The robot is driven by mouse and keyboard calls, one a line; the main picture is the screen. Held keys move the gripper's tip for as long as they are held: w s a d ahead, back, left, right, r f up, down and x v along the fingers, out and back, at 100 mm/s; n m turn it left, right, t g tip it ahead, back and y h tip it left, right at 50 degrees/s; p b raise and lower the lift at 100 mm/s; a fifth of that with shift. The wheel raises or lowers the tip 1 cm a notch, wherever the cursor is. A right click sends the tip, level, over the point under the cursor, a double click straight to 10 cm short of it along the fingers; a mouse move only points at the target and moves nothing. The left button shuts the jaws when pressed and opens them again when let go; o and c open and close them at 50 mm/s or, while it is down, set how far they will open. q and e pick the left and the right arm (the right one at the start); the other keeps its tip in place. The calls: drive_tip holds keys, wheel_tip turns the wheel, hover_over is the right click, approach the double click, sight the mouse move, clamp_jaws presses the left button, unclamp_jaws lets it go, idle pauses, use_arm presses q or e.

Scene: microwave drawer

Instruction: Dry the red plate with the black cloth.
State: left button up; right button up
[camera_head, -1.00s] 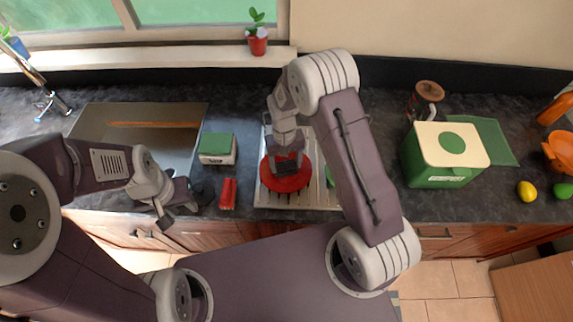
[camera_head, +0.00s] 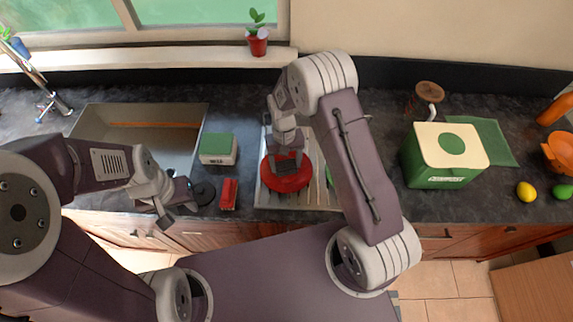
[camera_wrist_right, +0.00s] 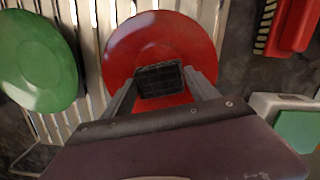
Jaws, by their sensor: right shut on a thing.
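The red plate (camera_head: 290,184) lies on a pale slatted rack (camera_head: 267,201) in the middle of the counter. It also shows in the right wrist view (camera_wrist_right: 133,45). My right gripper (camera_head: 286,164) is over the plate, shut on the black cloth (camera_wrist_right: 160,80), a small dark square pad between its fingers. The pad is over the plate's face; I cannot tell whether it touches. My left gripper (camera_head: 178,197) is low at the left, near the front of the sink and beside a dark round thing (camera_head: 203,193). Its fingers are too unclear to read.
A green plate (camera_wrist_right: 38,60) lies on the rack beside the red one. A red item (camera_head: 229,194) and a green-topped box (camera_head: 217,149) stand left of the rack. The sink (camera_head: 185,160) is further left. A green compost bin (camera_head: 437,175) stands right of my right arm.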

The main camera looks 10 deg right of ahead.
drive_tip(key=shift+s, duration=0.8)
drive_tip(key=shift+w, duration=0.85)
drive_tip(key=shift+s, duration=0.15)
drive_tip(key=shift+s+r+p, duration=0.1)
drive_tip(key=shift+s+p, duration=0.3)
drive_tip(key=shift+s, duration=0.2)
drive_tip(key=shift+w, duration=0.75)
drive_tip(key=shift+s, duration=0.8)
drive_tip(key=shift+w, duration=0.35)
